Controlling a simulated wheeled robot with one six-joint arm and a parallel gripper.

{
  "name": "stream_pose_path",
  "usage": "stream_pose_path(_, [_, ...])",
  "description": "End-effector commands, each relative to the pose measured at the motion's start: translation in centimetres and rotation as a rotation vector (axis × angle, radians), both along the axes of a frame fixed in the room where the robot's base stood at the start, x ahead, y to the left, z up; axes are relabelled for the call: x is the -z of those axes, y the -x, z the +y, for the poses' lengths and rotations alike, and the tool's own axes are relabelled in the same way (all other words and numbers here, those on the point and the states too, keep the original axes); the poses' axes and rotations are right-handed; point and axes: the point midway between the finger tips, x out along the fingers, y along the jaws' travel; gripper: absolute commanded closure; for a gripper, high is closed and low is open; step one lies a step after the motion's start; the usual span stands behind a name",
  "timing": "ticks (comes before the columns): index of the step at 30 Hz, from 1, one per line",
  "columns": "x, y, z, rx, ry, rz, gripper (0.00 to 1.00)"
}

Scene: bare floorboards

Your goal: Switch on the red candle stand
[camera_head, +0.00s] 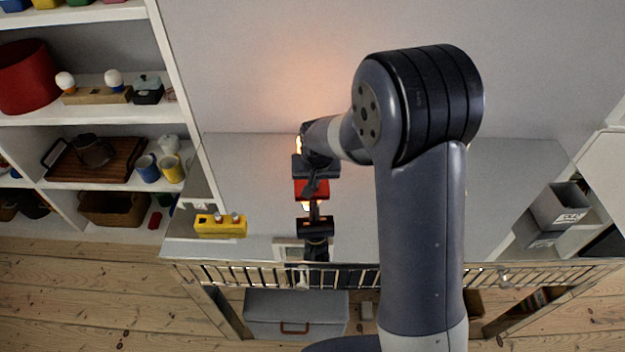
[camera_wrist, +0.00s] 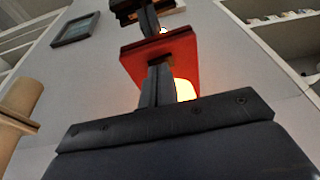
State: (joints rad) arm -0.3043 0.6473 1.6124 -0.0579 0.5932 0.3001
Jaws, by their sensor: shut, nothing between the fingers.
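The red candle stand (camera_head: 312,188) stands on the grey table in the head view, left of my arm. It also shows in the wrist view (camera_wrist: 184,52) as a red block just beyond my fingers. My gripper (camera_head: 312,186) is shut and empty, its fingertips over the red stand; it shows in the wrist view (camera_wrist: 160,68) too. I cannot tell whether the tips touch the stand. A warm glowing light (camera_wrist: 184,90) shows beside the fingers, and another glow (camera_head: 305,206) lies at the red stand's front edge. I cannot tell which stand each light belongs to.
A black stand (camera_head: 316,227) is just in front of the red one. A yellow stand (camera_head: 220,226) is to the left, with clear table between. A small frame (camera_wrist: 76,29) lies near the table's front. Shelves (camera_head: 85,120) stand left; grey boxes (camera_head: 560,206) are at right.

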Motion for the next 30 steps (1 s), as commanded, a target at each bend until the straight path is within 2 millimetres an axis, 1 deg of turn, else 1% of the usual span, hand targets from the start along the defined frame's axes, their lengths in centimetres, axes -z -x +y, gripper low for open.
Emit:
stream_pose_path(4, [-0.5, 0.0, 0.0, 0.0, 0.0, -0.001, 1.0])
stream_pose_path(7, [-1.7, 0.0, -0.1, 0.001, 0.0, -0.001, 1.0])
stream_pose_path(12, [-4.8, -0.1, -0.5, 0.003, -0.001, -0.002, 1.0])
stream_pose_path(14, [-5.4, 0.3, -0.2, 0.001, -0.002, -0.005, 1.0])
stream_pose_path(21, [-10.0, 1.8, 0.7, 0.0, -0.001, -0.005, 1.0])
stream_pose_path(27, [-12.6, 2.6, 1.1, 0.0, 0.0, -0.003, 1.0])
stream_pose_path(30, [-13.2, 2.8, 1.2, 0.0, 0.0, -0.001, 1.0])
